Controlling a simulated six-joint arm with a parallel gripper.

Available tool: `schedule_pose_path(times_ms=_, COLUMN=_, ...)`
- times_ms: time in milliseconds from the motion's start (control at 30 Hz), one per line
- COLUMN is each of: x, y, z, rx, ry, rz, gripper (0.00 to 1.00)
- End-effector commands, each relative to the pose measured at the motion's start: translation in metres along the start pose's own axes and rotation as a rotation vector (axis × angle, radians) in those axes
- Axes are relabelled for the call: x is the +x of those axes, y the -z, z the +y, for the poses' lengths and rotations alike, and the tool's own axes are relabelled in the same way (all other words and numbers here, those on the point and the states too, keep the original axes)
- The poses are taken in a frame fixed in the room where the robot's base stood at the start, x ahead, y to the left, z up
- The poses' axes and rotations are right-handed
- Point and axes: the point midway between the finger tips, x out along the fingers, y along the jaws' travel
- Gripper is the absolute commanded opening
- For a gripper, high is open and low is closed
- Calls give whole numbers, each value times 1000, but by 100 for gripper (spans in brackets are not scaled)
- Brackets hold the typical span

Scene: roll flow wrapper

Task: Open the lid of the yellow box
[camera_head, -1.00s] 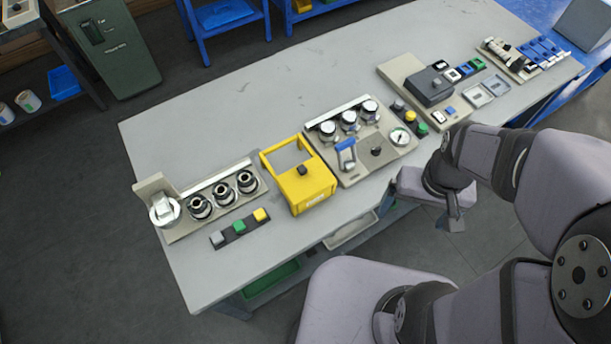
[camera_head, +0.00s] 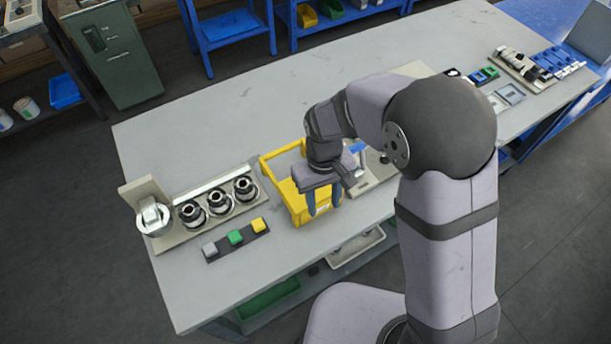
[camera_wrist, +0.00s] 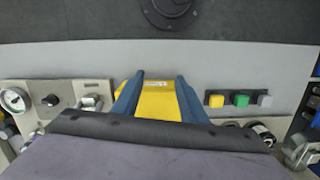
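The yellow box (camera_head: 295,206) stands near the front edge of the grey table, left of the middle. Its open rear frame shows at the back left, while my gripper and wrist hide much of its top, including the black knob. My gripper (camera_head: 324,203) is over the right front part of the box, its two blue fingers pointing down and apart. In the wrist view, the yellow box (camera_wrist: 160,103) shows between the spread fingers of my gripper (camera_wrist: 160,77). Nothing is seen held. I cannot tell whether the fingers touch the box.
Left of the box are a beige base with several dark rollers (camera_head: 219,201) and a strip of grey, green and yellow buttons (camera_head: 236,238). To the right, my arm covers much of a beige panel (camera_head: 373,176). The table's back left (camera_head: 190,135) is clear.

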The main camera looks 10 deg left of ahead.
Motion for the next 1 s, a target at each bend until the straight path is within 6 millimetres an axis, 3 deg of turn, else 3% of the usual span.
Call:
schedule_pose_path(times_ms=33, x=-3, y=25, z=-5, rx=-21, ry=-2, rz=25, gripper=39)
schedule_pose_path(times_ms=200, x=-45, y=86, z=-4, rx=-52, ry=-5, rz=120, gripper=39)
schedule_pose_path(times_ms=333, x=-76, y=109, z=-3, rx=-81, ry=-9, rz=169, gripper=39)
schedule_pose_path(times_ms=400, x=-83, y=109, z=-3, rx=-103, ry=-10, rz=158, gripper=39)
schedule_pose_path(times_ms=500, x=-80, y=98, z=-3, rx=-131, ry=-9, rz=116, gripper=39)
schedule_pose_path(times_ms=733, x=-77, y=97, z=-3, rx=-142, ry=-10, rz=113, gripper=39)
schedule_pose_path(times_ms=1000, x=-49, y=100, z=-3, rx=-142, ry=-9, rz=109, gripper=39)
